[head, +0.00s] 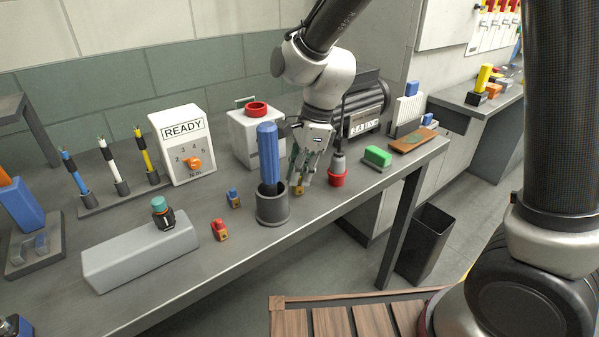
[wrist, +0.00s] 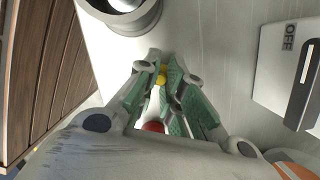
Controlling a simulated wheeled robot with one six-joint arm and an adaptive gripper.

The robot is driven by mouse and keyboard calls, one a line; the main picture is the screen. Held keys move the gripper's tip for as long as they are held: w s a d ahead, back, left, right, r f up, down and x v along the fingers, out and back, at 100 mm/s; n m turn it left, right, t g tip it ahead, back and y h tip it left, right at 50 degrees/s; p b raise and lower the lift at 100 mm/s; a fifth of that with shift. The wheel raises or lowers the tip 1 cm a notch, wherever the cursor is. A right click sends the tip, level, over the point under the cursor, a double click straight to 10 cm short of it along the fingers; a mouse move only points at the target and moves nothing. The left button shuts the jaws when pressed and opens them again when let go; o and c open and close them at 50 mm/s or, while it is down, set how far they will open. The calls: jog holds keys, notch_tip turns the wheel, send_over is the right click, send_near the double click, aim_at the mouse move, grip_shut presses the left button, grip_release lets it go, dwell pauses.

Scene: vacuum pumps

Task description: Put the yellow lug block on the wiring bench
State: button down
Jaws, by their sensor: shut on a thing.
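The yellow lug block (head: 298,190) is between the fingertips of my gripper (head: 300,180), low over the grey bench (head: 190,262). I cannot tell whether it touches the bench top. In the wrist view the yellow lug block (wrist: 162,74) shows between the green-padded fingertips (wrist: 162,72), partly hidden by them. My gripper is shut on it. A red lug block (head: 220,230) and a blue lug block (head: 234,198) stand on the bench to the left. No label shows which surface is the wiring bench.
A dark grey cup (head: 272,208) holding a blue cylinder (head: 268,152) stands just left of my gripper. A red-based plug (head: 338,175) is close on the right, then a green block (head: 377,157). A pump (head: 364,108) is behind. A second bench (head: 488,108) stands farther right.

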jog(key=shift+f, duration=0.15)
jog(key=c, duration=1.5)
grip_release()
jog(key=shift+o, duration=0.2)
jog(key=v, duration=1.2)
grip_shut()
